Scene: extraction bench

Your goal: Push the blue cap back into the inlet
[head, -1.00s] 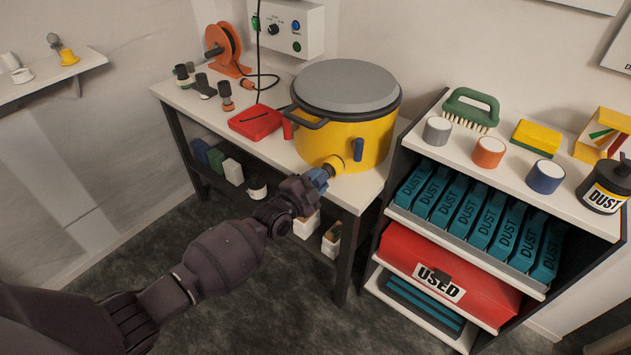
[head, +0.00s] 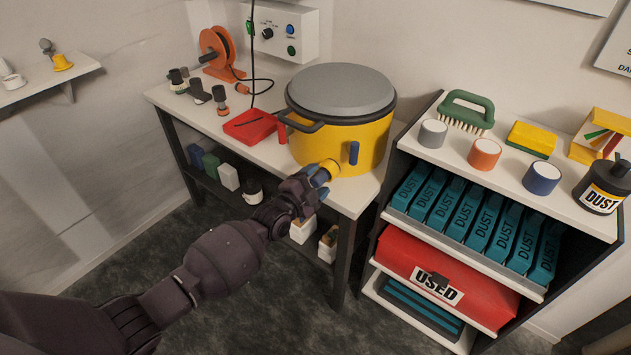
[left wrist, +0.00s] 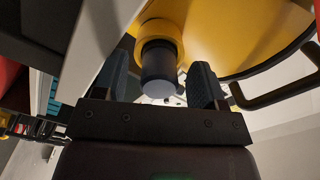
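The yellow drum (head: 372,148) stands on the bench with its grey lid on. Its yellow inlet (head: 331,167) sticks out low on the near side, towards my left gripper (head: 311,188). In the left wrist view, the inlet (left wrist: 160,32) has the dark blue cap (left wrist: 158,65) at its end; the cap's pale end faces my camera. My left gripper (left wrist: 162,85) is open. Its two fingers stand on either side of the cap, with a visible gap on each side. How deep the cap sits is hard to tell. My right gripper is not in view.
A red box (head: 250,126) lies on the bench left of the drum, and a cable reel (head: 222,50) stands behind. The drum's dark handle (left wrist: 285,92) is near my finger in the left wrist view. A shelf unit (head: 436,165) stands at the right.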

